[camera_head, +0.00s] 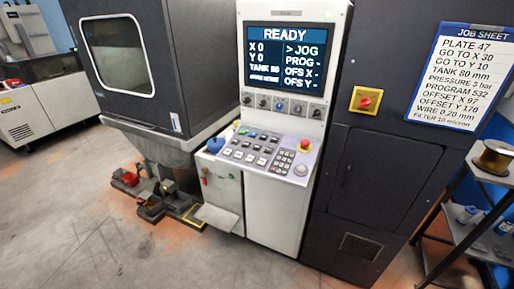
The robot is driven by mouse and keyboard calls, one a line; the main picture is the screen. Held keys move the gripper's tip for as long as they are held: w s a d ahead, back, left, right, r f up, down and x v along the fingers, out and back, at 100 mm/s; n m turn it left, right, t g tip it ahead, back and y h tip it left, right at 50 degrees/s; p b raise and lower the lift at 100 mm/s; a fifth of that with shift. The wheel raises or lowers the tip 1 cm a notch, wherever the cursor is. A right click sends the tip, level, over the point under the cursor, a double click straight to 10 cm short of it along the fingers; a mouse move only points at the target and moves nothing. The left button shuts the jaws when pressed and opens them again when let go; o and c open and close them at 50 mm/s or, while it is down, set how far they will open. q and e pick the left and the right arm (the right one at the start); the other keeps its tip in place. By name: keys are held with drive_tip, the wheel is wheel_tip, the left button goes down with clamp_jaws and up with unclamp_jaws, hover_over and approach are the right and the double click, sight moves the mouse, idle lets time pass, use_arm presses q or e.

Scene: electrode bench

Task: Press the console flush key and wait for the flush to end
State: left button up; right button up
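The machine console stands at the centre, a white cabinet with a screen (283,58) on top and a sloped key panel (262,153) below. The screen reads READY, X 0, Y 0, TANK 80, a small unreadable line, >JOG, PROG -, OFS X - and OFS Y -. The key panel has dark and light keys, a keypad (282,161), a red button (305,144) and a round grey knob (301,170). The key labels are too small to read, so I cannot tell which is flush. Neither gripper shows.
A red switch on a yellow plate (366,100) is on the dark cabinet to the right. A job sheet (468,70) hangs beside it. A metal rack (455,236) with a wire spool (493,157) stands far right. Red and black pedals (150,206) lie on the floor left of the console.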

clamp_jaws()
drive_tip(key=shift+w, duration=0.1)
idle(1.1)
